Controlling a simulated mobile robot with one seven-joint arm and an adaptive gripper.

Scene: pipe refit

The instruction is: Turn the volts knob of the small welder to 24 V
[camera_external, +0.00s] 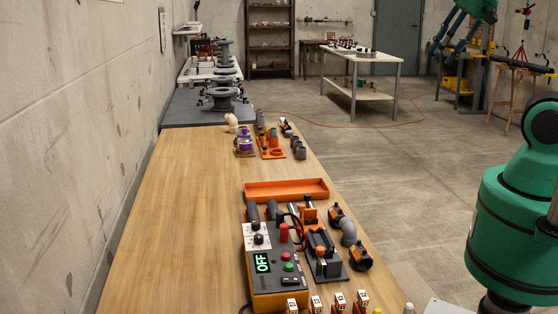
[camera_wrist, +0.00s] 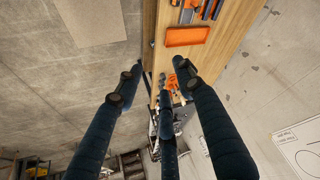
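The small welder (camera_external: 277,277) is a grey and orange box on the near part of the wooden bench. Its green display (camera_external: 262,262) reads OFF. A white panel at its back left carries two dark knobs, a rear knob (camera_external: 256,226) and a front knob (camera_external: 258,239). Their labels are too small to read, so I cannot tell which one is volts. My gripper (camera_wrist: 160,84) shows in the wrist view with its dark fingers spread and nothing between them.
An orange tray (camera_external: 286,190) lies behind the welder; it also shows in the wrist view (camera_wrist: 187,36). A dark clamp fixture (camera_external: 322,252) and pipe elbows (camera_external: 348,232) stand right of it. Orange-and-white blocks (camera_external: 338,300) line the front. The bench's left side is bare.

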